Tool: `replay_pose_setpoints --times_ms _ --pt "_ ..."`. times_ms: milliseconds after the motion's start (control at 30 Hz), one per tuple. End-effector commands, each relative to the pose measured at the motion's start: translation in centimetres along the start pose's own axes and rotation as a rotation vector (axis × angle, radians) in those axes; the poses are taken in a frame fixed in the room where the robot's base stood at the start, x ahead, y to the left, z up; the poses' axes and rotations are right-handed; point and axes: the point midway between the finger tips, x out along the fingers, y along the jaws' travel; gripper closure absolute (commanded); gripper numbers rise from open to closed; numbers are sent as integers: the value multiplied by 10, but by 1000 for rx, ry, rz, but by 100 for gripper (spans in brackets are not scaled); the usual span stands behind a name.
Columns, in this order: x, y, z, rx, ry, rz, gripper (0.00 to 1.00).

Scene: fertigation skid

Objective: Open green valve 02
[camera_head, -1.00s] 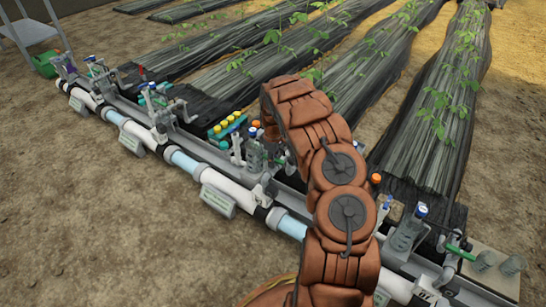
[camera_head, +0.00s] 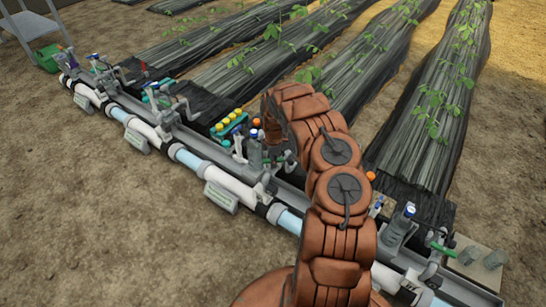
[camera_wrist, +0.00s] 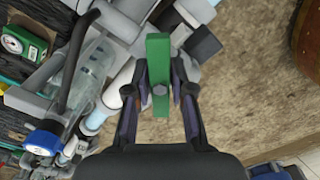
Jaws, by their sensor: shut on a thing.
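The green valve handle (camera_wrist: 158,52) is a flat green lever in the upper middle of the wrist view. My gripper (camera_wrist: 160,88) is shut on it, with one dark finger on each side of the lever. The handle stands nearly upright in the picture. I cannot read a number on it. In the head view my brown arm reaches over the pipe line and hides the gripper and the held handle. Another green handle (camera_head: 440,249) shows at the right end of the line.
White and blue pipes (camera_head: 187,158) run diagonally along the skid, with label plates in front. A green-cased gauge (camera_wrist: 23,43) and a clear cylinder (camera_wrist: 92,65) with a blue-capped fitting (camera_wrist: 42,137) are left of my gripper. Bare soil (camera_head: 70,215) lies in front.

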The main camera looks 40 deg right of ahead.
Motion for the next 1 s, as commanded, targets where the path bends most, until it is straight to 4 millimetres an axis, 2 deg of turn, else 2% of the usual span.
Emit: replay_pose_setpoints --times_ms 33,667,1000 --pt "-5 0 -1 -26 1 0 100" --pt "-4 0 0 -421 1 2 100" --pt "-5 0 0 -727 2 2 100"
